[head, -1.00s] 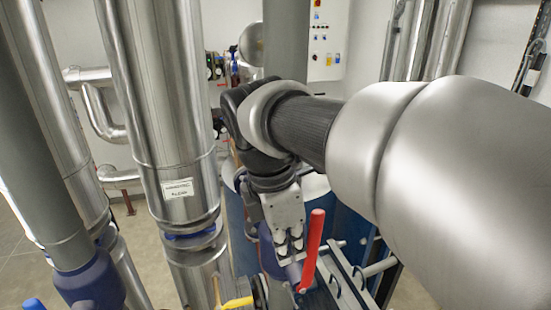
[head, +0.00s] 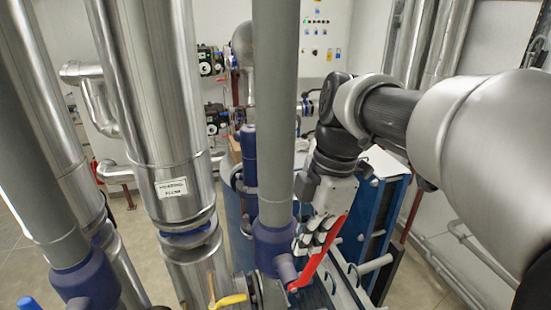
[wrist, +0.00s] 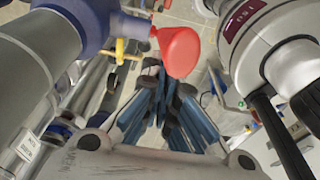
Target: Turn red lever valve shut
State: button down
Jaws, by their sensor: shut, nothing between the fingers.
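The red lever (head: 322,255) sits on a short stub from a dark blue pipe fitting (head: 270,245). It slants from its pivot at lower left up to the right. In the wrist view the red lever (wrist: 180,52) shows end-on as a wide red shape near the top, beside the blue fitting (wrist: 85,22). My gripper (head: 304,247) is shut and empty. Its fingertips are just left of the lever, close against it or touching; I cannot tell which.
A grey vertical pipe (head: 273,110) rises from the fitting, left of my gripper. A yellow handle (head: 228,301) is low on the left. A blue plate exchanger (head: 385,205) stands behind my gripper.

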jog(key=w+d+f+g+y+b, duration=0.1)
jog(key=w+d+f+y+b, duration=0.2)
jog(key=d+f+b, duration=0.6)
jog(key=d+f+y, duration=0.1)
jog(key=d+f, duration=0.2)
jog(key=d, duration=0.1)
jog(key=shift+w+d, duration=0.2)
jog(key=shift+w, duration=0.1)
jog(key=shift+f, duration=0.15)
dwell(0.5)
